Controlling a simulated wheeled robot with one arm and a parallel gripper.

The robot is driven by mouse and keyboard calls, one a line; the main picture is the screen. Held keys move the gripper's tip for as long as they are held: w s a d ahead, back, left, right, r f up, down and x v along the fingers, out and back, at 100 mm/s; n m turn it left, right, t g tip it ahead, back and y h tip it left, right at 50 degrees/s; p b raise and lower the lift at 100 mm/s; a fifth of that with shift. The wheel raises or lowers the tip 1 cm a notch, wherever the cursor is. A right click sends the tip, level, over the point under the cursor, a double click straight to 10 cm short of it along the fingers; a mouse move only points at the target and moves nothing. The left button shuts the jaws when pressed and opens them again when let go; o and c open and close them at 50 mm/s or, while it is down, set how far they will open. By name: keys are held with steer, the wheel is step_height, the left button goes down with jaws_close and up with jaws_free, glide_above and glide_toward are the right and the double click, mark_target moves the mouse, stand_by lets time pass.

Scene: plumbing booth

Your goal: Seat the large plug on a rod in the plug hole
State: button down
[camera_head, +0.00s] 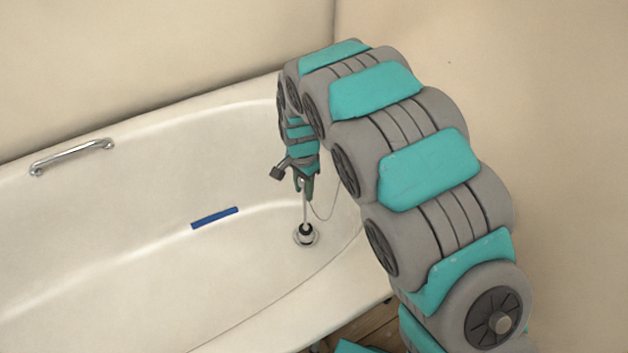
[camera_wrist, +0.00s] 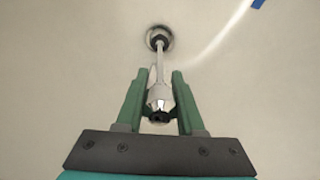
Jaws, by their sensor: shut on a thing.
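The large plug (camera_head: 306,229) is dark and sits at the plug hole (camera_head: 305,238) in the bathtub floor. Its rod (camera_head: 305,206) rises upright from it to my gripper (camera_head: 304,186). In the wrist view my gripper (camera_wrist: 160,98) has its green fingers on either side of the rod's thicker silver top, shut on it. The rod (camera_wrist: 159,65) runs away to the dark plug (camera_wrist: 159,41), which lies within the metal ring of the plug hole (camera_wrist: 152,32). Whether the plug is fully down in the hole I cannot tell.
The white bathtub (camera_head: 120,230) surrounds the plug hole. A metal grab handle (camera_head: 72,157) is on its far side. A blue strip (camera_head: 214,217) lies in the tub left of the hole. Walls stand behind and right.

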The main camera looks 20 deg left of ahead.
steer(key=shift+f+b, duration=0.3)
steer(key=shift+f, duration=1.65)
steer(key=shift+c, duration=2.2)
jaws_free()
